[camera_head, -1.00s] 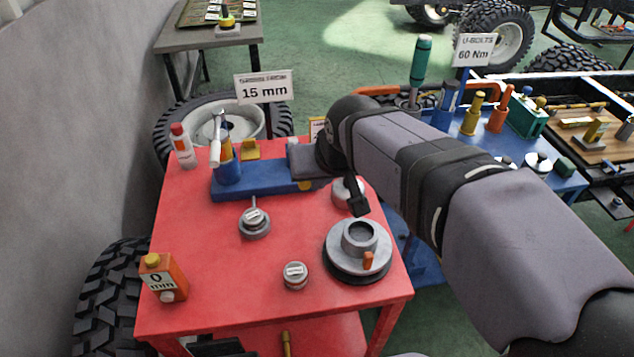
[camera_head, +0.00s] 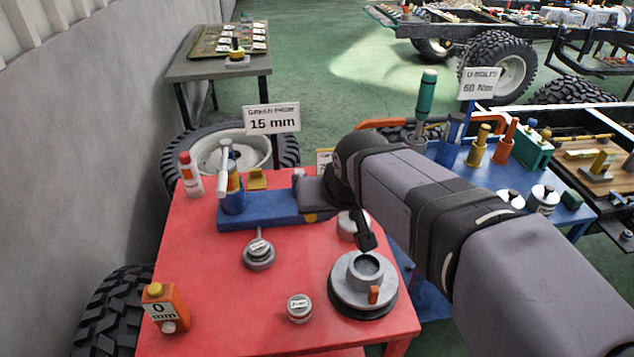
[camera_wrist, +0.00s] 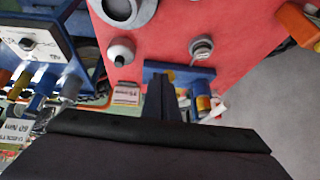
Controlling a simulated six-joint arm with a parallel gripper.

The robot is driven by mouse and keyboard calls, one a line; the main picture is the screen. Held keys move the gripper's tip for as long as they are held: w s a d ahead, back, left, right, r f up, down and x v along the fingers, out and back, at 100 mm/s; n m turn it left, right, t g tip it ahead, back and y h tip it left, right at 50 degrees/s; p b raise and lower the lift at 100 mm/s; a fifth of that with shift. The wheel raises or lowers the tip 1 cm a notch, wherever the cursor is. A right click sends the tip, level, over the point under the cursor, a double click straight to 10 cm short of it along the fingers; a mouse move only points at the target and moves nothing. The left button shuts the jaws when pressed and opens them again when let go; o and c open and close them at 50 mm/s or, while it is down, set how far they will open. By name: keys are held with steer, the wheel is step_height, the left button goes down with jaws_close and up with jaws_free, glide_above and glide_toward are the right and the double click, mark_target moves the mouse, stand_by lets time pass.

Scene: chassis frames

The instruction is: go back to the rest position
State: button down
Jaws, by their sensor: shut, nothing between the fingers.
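My gripper (camera_head: 304,192) is at the end of my grey and black arm, over the right end of a blue tray (camera_head: 262,211) on the red table (camera_head: 215,290). In the wrist view its dark fingers (camera_wrist: 162,88) are together with nothing between them, in front of the blue tray (camera_wrist: 150,68). I cannot tell how far above the tray they are. My arm comes in from the lower right and hides part of the table's right side. No mark for the rest position shows.
The tray carries a blue cup (camera_head: 232,199) with tools. A red-capped bottle (camera_head: 190,175), a gauge (camera_head: 259,253), a small labelled pot (camera_head: 299,308), a grey round fixture (camera_head: 363,280) and an orange can (camera_head: 166,308) stand on the table. A blue bench (camera_head: 472,158) is to the right.

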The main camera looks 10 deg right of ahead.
steer(key=s+d+f+g+p, duration=0.2)
steer(key=s+f+g+p, duration=0.1)
steer(key=s+f, duration=0.3)
steer(key=s+d+f+g+p, duration=0.3)
steer(key=s+f+p, duration=0.1)
steer(key=s, duration=0.6)
steer(key=shift+s+d+f+h, duration=0.3)
steer(key=shift+s+f+h, duration=0.1)
steer(key=shift+f, duration=0.45)
steer(key=shift+w+r, duration=0.1)
steer(key=shift+r, duration=0.05)
